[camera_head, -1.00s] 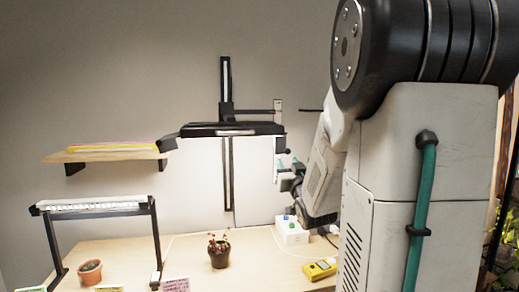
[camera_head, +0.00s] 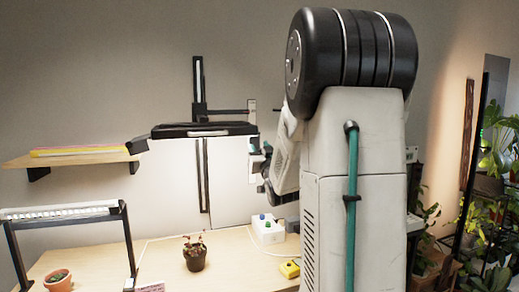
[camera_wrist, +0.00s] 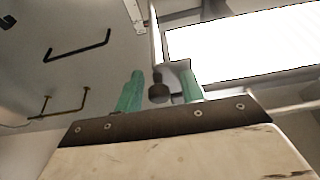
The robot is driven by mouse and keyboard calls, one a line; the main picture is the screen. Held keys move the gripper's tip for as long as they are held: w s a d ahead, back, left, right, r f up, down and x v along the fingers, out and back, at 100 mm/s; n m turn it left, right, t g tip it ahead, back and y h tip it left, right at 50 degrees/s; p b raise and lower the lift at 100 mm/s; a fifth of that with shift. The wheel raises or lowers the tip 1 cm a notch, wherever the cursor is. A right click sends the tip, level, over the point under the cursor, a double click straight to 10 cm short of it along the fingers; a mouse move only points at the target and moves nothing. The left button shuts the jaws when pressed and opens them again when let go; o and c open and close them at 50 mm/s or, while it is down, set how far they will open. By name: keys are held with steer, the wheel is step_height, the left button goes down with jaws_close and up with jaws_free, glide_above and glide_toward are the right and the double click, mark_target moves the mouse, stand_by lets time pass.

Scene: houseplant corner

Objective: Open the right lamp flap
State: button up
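The lamp (camera_head: 205,130) is a long black hood on a dark wall post, lit underneath. Its bright underside (camera_wrist: 245,42) fills the upper right of the wrist view. A narrow pale flap (camera_head: 252,172) hangs down at the hood's right end. In the wrist view a dark round knob (camera_wrist: 158,92) sits at the lower end of a thin pale edge, probably the flap seen edge-on. My gripper (camera_wrist: 160,92) has teal fingers, apart, one on each side of the knob; contact cannot be told. My arm hides part of the gripper (camera_head: 264,150) in the head view.
A wooden shelf (camera_head: 80,157) and a black-framed light stand (camera_head: 62,212) are at left. A potted plant (camera_head: 194,253), a white box with coloured buttons (camera_head: 267,230) and a yellow device (camera_head: 289,269) stand on the table. More plants are at right.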

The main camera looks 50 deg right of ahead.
jaws_close()
steer(key=shift+d+n, duration=0.1)
steer(key=shift+n, duration=0.2)
steer(key=shift+s+d+r+n+y, duration=0.5)
steer(key=shift+n+y, duration=0.85)
steer(key=shift+n, duration=1.8)
steer(key=shift+s+d+r+n+y, duration=0.3)
steer(key=shift+d+r+n+y, duration=0.75)
steer(key=shift+n, duration=2.05)
steer(key=shift+s+d+r+n+y, duration=0.15)
steer(key=shift+s+d+n+y, duration=0.2)
steer(key=shift+n+y, duration=2.1)
steer(key=shift+n+g+h, duration=0.3)
steer(key=shift+n+h, duration=0.35)
steer(key=shift+n, duration=0.15)
jaws_free()
steer(key=shift+a+r, duration=0.1)
